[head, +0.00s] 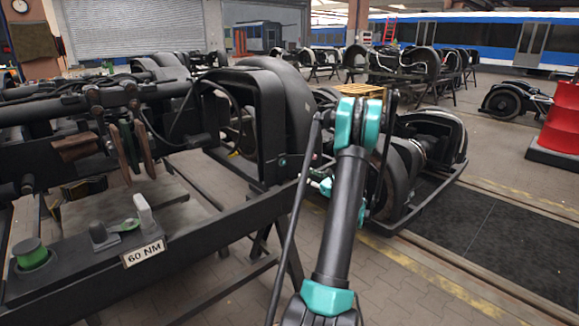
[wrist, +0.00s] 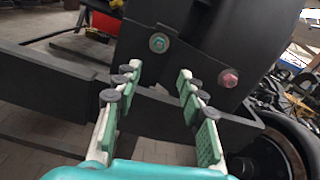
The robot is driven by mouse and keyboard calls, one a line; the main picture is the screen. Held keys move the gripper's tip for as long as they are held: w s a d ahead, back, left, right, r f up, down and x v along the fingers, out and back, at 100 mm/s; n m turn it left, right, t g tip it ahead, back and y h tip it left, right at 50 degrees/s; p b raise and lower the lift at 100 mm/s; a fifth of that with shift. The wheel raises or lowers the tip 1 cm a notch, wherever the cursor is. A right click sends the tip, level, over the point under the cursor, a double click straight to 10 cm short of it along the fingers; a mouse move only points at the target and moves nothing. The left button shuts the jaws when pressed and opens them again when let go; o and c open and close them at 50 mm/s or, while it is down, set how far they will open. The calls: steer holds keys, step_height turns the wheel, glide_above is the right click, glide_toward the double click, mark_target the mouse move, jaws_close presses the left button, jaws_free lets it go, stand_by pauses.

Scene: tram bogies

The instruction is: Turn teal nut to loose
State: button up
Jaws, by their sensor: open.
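The teal nut (wrist: 159,42) sits on a round washer on the dark face of the bogie's cover. In the wrist view it is just beyond my fingertips, roughly centred between them. My gripper (wrist: 160,73) is open and empty, its green-padded fingers apart on either side and not touching the nut. In the head view the teal nut (head: 282,162) is a small spot on the lower part of the black cover, and my gripper (head: 322,185) is partly hidden behind my arm, close to the cover's right side.
A pink-red nut (wrist: 228,78) is lower right of the teal one on the same cover. A black frame beam (wrist: 55,80) runs below.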

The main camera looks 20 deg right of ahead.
mark_target(285, 164)
steer(key=x, duration=1.4)
steer(key=shift+w+a, duration=0.15)
steer(key=shift+w, duration=0.05)
jaws_close()
